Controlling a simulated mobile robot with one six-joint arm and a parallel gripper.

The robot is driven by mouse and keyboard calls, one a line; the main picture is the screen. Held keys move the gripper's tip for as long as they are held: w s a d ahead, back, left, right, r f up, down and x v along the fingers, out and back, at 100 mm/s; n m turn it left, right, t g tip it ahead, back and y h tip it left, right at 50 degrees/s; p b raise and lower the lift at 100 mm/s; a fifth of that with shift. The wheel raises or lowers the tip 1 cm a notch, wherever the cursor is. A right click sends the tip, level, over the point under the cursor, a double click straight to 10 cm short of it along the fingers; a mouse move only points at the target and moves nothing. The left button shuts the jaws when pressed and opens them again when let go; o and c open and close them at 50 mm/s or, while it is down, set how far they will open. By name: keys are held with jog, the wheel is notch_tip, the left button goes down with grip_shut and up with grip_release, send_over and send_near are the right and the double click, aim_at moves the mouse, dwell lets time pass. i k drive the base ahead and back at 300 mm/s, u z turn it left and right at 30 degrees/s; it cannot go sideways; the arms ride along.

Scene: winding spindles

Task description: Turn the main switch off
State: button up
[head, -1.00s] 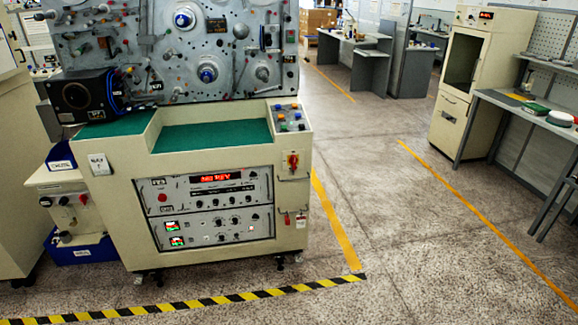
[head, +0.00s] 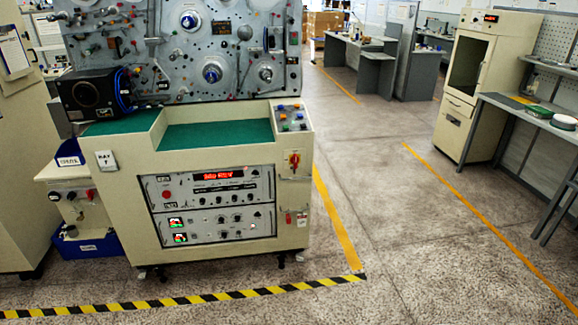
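The main switch is most likely the red rotary handle on a yellow plate (head: 294,161), at the upper right of the front of the cream winding machine (head: 130,195). The handle looks roughly upright, but it is too small to be sure of its position. A red digital display (head: 218,175) is lit on the front panel, and small coloured screens (head: 177,222) are lit below it. My gripper is not in view.
Coloured push buttons (head: 292,118) sit on the machine's right top corner. A yellow-black striped line (head: 200,298) crosses the floor in front. Open floor (head: 400,220) lies to the right, before a cream cabinet (head: 468,85) and a grey workbench (head: 530,115).

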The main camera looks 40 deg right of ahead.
aim_at(294, 160)
jog(key=z, duration=0.05)
jog(key=i, duration=1)
jog(key=u, duration=0.05)
